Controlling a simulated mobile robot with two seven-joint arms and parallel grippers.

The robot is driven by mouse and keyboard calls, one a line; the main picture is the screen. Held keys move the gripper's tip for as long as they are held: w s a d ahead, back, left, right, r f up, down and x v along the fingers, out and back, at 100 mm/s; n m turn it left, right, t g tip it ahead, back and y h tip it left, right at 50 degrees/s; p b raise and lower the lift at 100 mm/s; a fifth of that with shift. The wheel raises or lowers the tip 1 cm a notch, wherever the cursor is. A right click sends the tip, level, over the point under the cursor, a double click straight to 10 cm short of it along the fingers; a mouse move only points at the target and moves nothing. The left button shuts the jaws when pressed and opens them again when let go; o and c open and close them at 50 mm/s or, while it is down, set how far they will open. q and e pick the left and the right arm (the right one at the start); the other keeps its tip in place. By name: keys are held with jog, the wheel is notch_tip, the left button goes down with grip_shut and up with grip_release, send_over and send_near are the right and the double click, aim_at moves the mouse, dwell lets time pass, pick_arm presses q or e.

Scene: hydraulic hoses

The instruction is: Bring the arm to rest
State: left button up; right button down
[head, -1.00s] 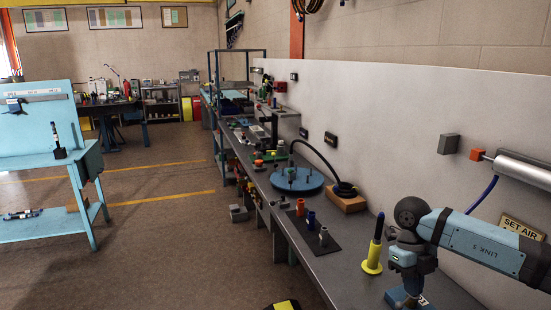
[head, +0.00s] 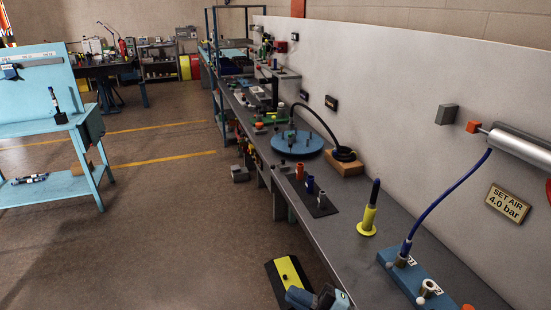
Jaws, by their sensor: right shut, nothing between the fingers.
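My right gripper and wrist (head: 325,298) show only in part at the bottom edge of the head view, just off the bench's front edge. The fingers are mostly cut off by the frame. The gripper is shut and empty, apart from everything on the bench. A blue manifold block (head: 408,275) with numbered ports lies on the bench to its right. A blue hose (head: 447,188) runs from a port up to the silver cylinder (head: 522,150) on the wall panel. My left gripper is out of view.
The workbench (head: 345,235) runs away along the wall. A yellow stand with a dark blue top (head: 369,216), a dark mat with fittings (head: 322,205) and a round blue plate (head: 297,143) stand on it. A black and yellow object (head: 287,277) is below.

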pick_arm(q)
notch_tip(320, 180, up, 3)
jog(key=shift+p, duration=1.2)
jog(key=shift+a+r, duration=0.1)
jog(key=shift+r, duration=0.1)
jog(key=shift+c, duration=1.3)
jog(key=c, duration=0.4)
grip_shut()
pick_arm(e)
jog(key=s+d+f+m+t+h, duration=0.1)
jog(key=s+d+f+m+h, duration=0.6)
jog(key=f+m+h, duration=0.1)
jog(key=s+d+f+m+t+h, duration=0.1)
jog(key=s+d+f+m+h, duration=0.7)
jog(key=f+m, duration=0.3)
jog(key=m, duration=0.2)
jog(key=shift+d+m+h, duration=0.15)
jog(key=shift+m+h, duration=0.15)
jog(key=shift+h, duration=0.1)
